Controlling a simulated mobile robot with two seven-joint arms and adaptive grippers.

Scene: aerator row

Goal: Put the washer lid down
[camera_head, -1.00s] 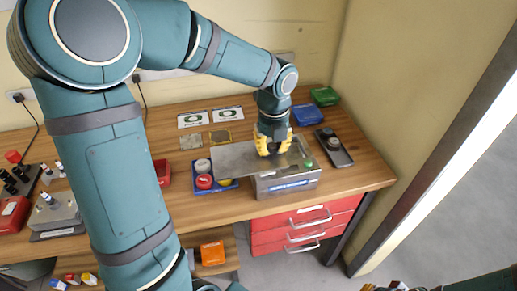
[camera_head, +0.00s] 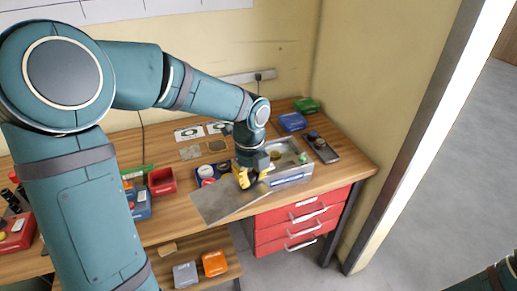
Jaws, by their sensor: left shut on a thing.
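The washer lid (camera_head: 218,204) is a flat grey metal sheet. My left gripper (camera_head: 247,181), with yellow fingers, is shut on it near its right end. The lid slants down toward the left, over the front edge of the wooden bench. The washer (camera_head: 291,178) is a metal box with a blue label strip, just right of the gripper. Its top is open and its inside shows. The lid's right end is close to the washer's left side; I cannot tell whether they touch. My right gripper is not in view; only part of that arm shows at bottom right.
A blue tray (camera_head: 200,181) with round pieces lies partly behind the lid. A red bin (camera_head: 161,181) stands left of it. A dark tray (camera_head: 322,147), a blue box (camera_head: 292,121) and a green box (camera_head: 306,105) are at the back right. Red drawers (camera_head: 302,222) are below the bench.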

